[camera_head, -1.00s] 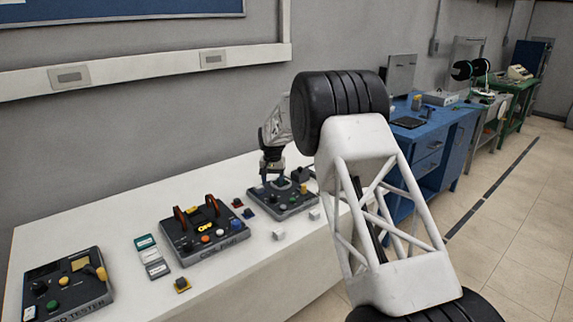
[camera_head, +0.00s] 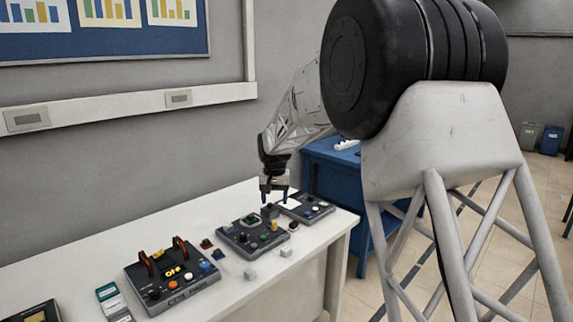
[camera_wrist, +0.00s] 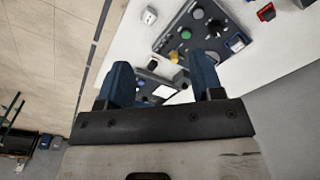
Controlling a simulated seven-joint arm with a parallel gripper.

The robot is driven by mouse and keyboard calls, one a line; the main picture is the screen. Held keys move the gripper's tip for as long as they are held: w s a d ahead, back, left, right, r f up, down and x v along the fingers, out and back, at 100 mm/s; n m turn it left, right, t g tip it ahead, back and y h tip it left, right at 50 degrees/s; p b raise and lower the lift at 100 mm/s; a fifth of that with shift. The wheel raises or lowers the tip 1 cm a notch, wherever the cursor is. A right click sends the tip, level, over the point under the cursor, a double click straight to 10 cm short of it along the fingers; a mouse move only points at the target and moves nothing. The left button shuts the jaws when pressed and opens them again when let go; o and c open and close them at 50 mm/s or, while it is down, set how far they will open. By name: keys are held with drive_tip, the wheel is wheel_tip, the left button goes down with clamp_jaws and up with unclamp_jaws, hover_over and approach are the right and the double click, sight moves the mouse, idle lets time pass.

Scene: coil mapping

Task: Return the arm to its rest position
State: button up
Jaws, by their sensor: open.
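My gripper (camera_head: 274,188) is open and stands above the white table (camera_head: 237,293), over the far right group of control boxes. Its two blue fingers also show in the wrist view (camera_wrist: 163,85), spread apart, with nothing held between them. Below and beyond the fingers are a dark control box (camera_head: 243,240) with green, black and yellow knobs and a second dark box (camera_head: 318,208) with a white panel. The first box also shows in the wrist view (camera_wrist: 222,50). Whether the fingertips touch anything below them cannot be told. My arm links fill the right of the head view.
A box with orange handles (camera_head: 190,286) stands on the table to the left. Small white blocks (camera_head: 250,274) and small colored blocks (camera_head: 218,254) lie nearby. A blue workbench (camera_head: 336,182) stands behind the table's right end. Open floor shows at right.

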drive_tip(key=s+d+r, duration=0.3)
drive_tip(key=s+d, duration=0.2)
drive_tip(key=s, duration=0.4)
drive_tip(key=s+d+r+t, duration=0.1)
drive_tip(key=s+d+r, duration=0.35)
drive_tip(key=s, duration=0.45)
drive_tip(key=s+d+r, duration=0.3)
drive_tip(key=s+d, duration=0.3)
drive_tip(key=s, duration=0.3)
drive_tip(key=s+d+f, duration=0.2)
drive_tip(key=s, duration=0.7)
drive_tip(key=s+d+f, duration=0.2)
drive_tip(key=s, duration=0.7)
drive_tip(key=s+d+f+t, duration=0.1)
drive_tip(key=s+d+f, duration=0.1)
drive_tip(key=s, duration=0.8)
drive_tip(key=shift+d+f, duration=0.2)
drive_tip(key=shift+d, duration=0.3)
drive_tip(key=shift+s, duration=0.1)
